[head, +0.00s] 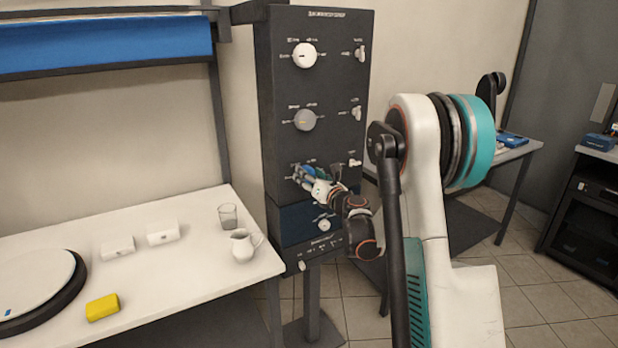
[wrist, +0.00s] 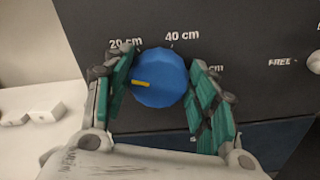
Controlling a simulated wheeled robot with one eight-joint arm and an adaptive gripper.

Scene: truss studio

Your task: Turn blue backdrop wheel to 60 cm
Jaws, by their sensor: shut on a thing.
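The blue backdrop wheel (wrist: 160,70) is a round knob on the dark panel (wrist: 230,25). Its yellow mark lies left of the hub and points left, below the "20 cm" label. "40 cm" is printed above the wheel; a label to the right is partly hidden by a finger, only "cm" showing. My gripper (wrist: 155,88) is shut on the wheel, one green-padded finger on each side. In the head view my gripper (head: 308,178) is at the third row of the panel and mostly covers the wheel. The blue backdrop (head: 105,45) hangs rolled at upper left.
A white wheel (head: 304,55) and a grey wheel (head: 304,120) sit above on the panel, with small white levers on the right, one by a "FREE" label. The white table (head: 190,285) holds a jug (head: 242,246), a glass (head: 228,215) and a yellow block (head: 102,307).

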